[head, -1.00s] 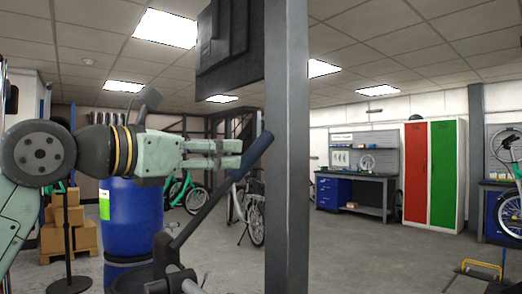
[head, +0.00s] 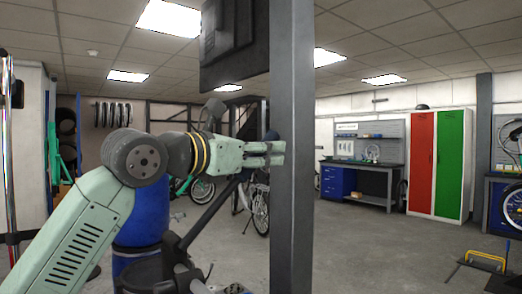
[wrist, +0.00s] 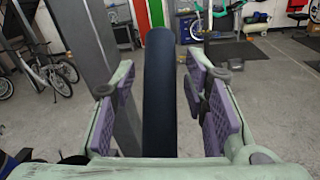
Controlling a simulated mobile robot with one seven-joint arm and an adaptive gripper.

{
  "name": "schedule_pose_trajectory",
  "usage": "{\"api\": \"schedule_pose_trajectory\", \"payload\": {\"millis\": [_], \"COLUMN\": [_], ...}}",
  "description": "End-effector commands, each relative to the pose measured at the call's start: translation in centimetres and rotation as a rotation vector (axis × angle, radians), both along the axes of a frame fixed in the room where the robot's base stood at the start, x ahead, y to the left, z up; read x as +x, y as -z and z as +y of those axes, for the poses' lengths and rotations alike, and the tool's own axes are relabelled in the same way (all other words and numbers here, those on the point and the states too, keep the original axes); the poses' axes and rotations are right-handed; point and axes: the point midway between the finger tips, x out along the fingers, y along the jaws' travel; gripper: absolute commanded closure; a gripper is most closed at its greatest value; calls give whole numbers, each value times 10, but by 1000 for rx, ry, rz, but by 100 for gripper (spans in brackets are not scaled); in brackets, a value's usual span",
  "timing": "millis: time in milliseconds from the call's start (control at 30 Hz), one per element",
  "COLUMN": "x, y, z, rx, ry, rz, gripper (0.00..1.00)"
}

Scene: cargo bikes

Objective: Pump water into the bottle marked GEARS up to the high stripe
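My gripper (head: 279,153) is open, level and beside the grey post in the head view. The pump lever (head: 208,213) is a dark bar rising to the right, with a dark blue grip at its top, partly hidden behind my fingers. In the wrist view the dark blue grip (wrist: 160,95) runs between my two purple-padded fingers (wrist: 160,100), with a gap on each side. The bottle marked GEARS and its stripes are not visible in either view.
A grey post (head: 292,220) stands close to my fingertips, with a dark panel (head: 235,45) above. A blue drum (head: 143,212) stands behind my arm. Bikes (head: 255,205), a workbench (head: 372,170) and red and green lockers (head: 437,165) are farther back.

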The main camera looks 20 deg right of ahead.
Motion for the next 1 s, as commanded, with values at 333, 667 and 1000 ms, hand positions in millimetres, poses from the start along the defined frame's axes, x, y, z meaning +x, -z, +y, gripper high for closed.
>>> {"api": "schedule_pose_trajectory", "payload": {"millis": [333, 667, 1000], "x": [0, 0, 0], "y": [0, 0, 0], "z": [0, 0, 1], "rx": [0, 0, 0], "ry": [0, 0, 0], "rz": [0, 0, 0], "gripper": [85, 100, 100]}}
